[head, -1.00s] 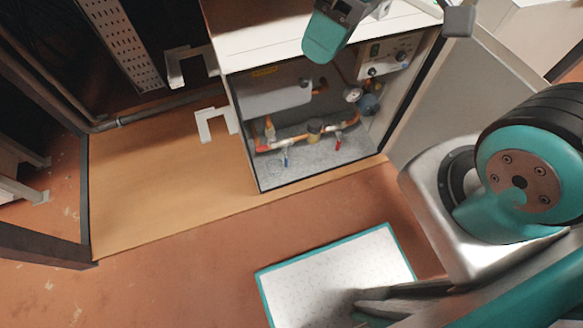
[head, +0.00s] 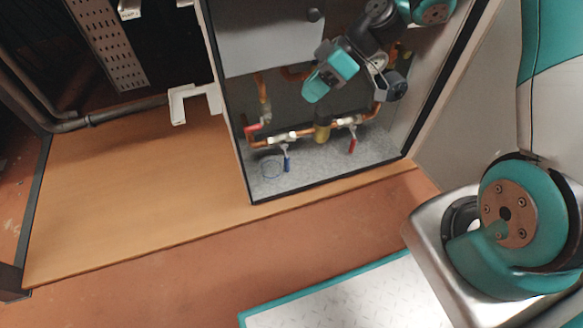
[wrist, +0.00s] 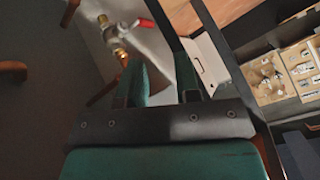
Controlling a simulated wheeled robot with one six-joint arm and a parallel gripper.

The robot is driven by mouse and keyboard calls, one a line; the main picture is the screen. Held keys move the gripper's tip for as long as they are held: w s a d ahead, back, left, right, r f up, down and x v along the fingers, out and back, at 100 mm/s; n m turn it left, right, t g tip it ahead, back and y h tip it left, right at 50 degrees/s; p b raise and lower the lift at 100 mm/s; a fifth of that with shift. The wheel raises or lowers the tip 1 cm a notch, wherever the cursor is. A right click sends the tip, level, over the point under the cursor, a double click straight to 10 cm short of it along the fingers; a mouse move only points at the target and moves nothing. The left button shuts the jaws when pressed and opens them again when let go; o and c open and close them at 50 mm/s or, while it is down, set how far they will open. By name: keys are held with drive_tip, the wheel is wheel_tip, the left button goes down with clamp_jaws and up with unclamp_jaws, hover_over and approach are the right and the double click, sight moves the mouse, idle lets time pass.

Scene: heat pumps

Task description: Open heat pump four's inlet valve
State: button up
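The open heat pump cabinet (head: 243,170) holds copper pipes low down. A valve with a blue handle (head: 286,161) hangs at the lower left of the pipework. A valve with a red handle (head: 352,144) hangs to its right. A red handle (wrist: 145,23) on a brass fitting also shows in the wrist view, beyond the fingertips. I cannot read any pump number or inlet label. My gripper (head: 328,76) is inside the cabinet, above the pipes and apart from both handles. In the wrist view its fingers (wrist: 161,75) stand apart with nothing between them.
A grey box (head: 265,40) fills the cabinet's upper left. A yellow-brown fitting (head: 322,129) sits between the valves. The open door (head: 455,120) stands to the right. A white bracket (head: 195,102) juts from the left edge. The wooden floor strip (head: 130,205) in front is clear.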

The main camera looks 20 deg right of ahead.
drive_tip(key=w+d+f+t+y+b, duration=0.15)
drive_tip(key=d+f, duration=0.25)
drive_tip(key=f, duration=0.4)
drive_tip(key=w+d+f+t+y+b, duration=0.15)
drive_tip(key=d+f, duration=0.25)
drive_tip(key=f, duration=0.4)
drive_tip(key=t+b, duration=0.1)
drive_tip(key=t, duration=0.3)
approach(286, 159)
drive_tip(key=shift+h, duration=0.4)
drive_tip(key=b+x, duration=0.7)
drive_tip(key=b, duration=0.1)
drive_tip(key=shift+w+f, duration=0.2)
drive_tip(key=shift+f, duration=0.3)
drive_tip(key=shift+w+a, duration=0.25)
drive_tip(key=shift+a, duration=0.15)
clamp_jaws()
